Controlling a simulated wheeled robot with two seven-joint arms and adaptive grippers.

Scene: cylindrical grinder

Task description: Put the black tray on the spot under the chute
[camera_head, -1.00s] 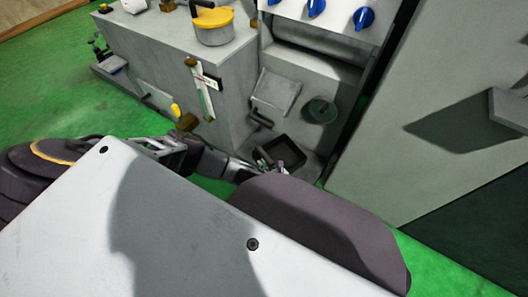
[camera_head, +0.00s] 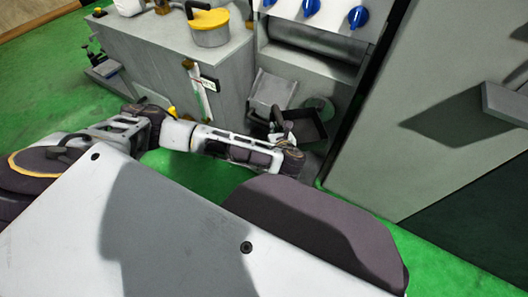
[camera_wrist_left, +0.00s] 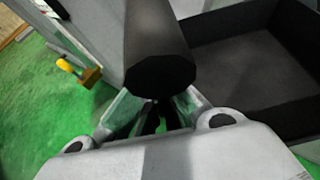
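The black tray (camera_head: 308,127) is an open shallow box at the recess of the grey machine, right of the grey chute-like flap (camera_head: 273,92). My left gripper (camera_head: 281,134) is at the tray's left side, mostly hidden by my wrist in the head view. In the left wrist view, the tray (camera_wrist_left: 240,60) fills the upper right. Its thick dark handle (camera_wrist_left: 158,50) runs between the fingers of my left gripper (camera_wrist_left: 156,112), which is shut on it. The spot under the chute is hard to make out behind the tray and my arm. My right gripper is out of view.
A grey cabinet (camera_head: 175,60) with a yellow-lidded pot (camera_head: 209,30) stands left of the recess. A tall grey panel (camera_head: 400,150) closes the right side. Blue knobs (camera_head: 358,16) sit above. Green floor (camera_head: 185,175) is open below my arm.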

